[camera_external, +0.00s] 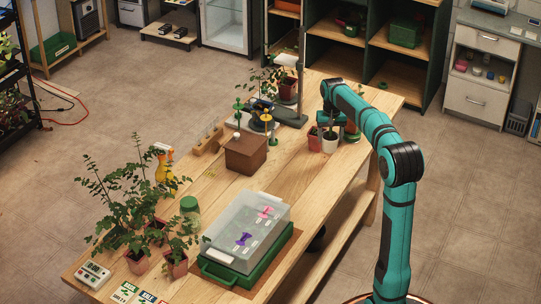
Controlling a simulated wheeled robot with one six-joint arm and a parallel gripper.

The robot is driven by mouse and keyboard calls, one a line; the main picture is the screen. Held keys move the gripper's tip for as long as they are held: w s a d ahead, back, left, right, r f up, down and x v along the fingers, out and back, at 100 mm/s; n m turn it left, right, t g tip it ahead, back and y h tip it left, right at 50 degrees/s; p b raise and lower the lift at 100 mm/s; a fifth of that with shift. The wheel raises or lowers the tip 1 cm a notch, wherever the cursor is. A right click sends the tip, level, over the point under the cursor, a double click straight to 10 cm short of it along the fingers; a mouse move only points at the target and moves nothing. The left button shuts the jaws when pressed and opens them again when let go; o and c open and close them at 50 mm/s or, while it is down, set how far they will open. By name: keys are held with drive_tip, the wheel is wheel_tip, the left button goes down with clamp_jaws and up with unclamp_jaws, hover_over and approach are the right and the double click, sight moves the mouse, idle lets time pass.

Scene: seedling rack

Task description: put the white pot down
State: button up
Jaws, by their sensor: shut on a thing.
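The fingertips are small and partly hidden by the arm. I cannot tell whether the pot's base touches the table. A reddish pot (315,143) stands close beside the white pot on its left.
A clear-lidded green box (237,247) sits near the table's front, with potted plants (137,262) to its left. A brown block (245,154) and a stand with a base (290,116) are left of my gripper. Bare tabletop lies between the box and the white pot.

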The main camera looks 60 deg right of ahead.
drive_tip(key=s+d+f+m, duration=0.2)
drive_tip(key=s+d+f, duration=0.1)
drive_tip(key=s+d, duration=0.75)
drive_tip(key=s+d+f+m, duration=0.1)
drive_tip(key=s+d+f, duration=0.3)
drive_tip(key=s+d, duration=0.7)
drive_tip(key=s+d+f+m, duration=0.25)
drive_tip(key=s+d, duration=0.35)
drive_tip(key=d, duration=0.9)
drive_tip(key=w+d+r, duration=0.1)
drive_tip(key=w+d, duration=0.3)
drive_tip(key=d, duration=0.2)
drive_tip(key=w+a+r, duration=0.1)
drive_tip(key=w+r, duration=0.3)
drive_tip(key=w, duration=0.5)
drive_tip(key=w+r+m, duration=0.1)
drive_tip(key=w+r, duration=0.2)
drive_tip(key=w, duration=0.7)
drive_tip(key=w+a+r, duration=0.1)
drive_tip(key=w+r, duration=0.3)
drive_tip(key=w, duration=0.5)
drive_tip(key=shift+w+d+f, duration=0.1)
drive_tip(key=shift+f, duration=4.8)
drive_tip(key=o, duration=1)
drive_tip(key=shift+f, duration=0.1)
drive_tip(key=shift+c, duration=0.2)
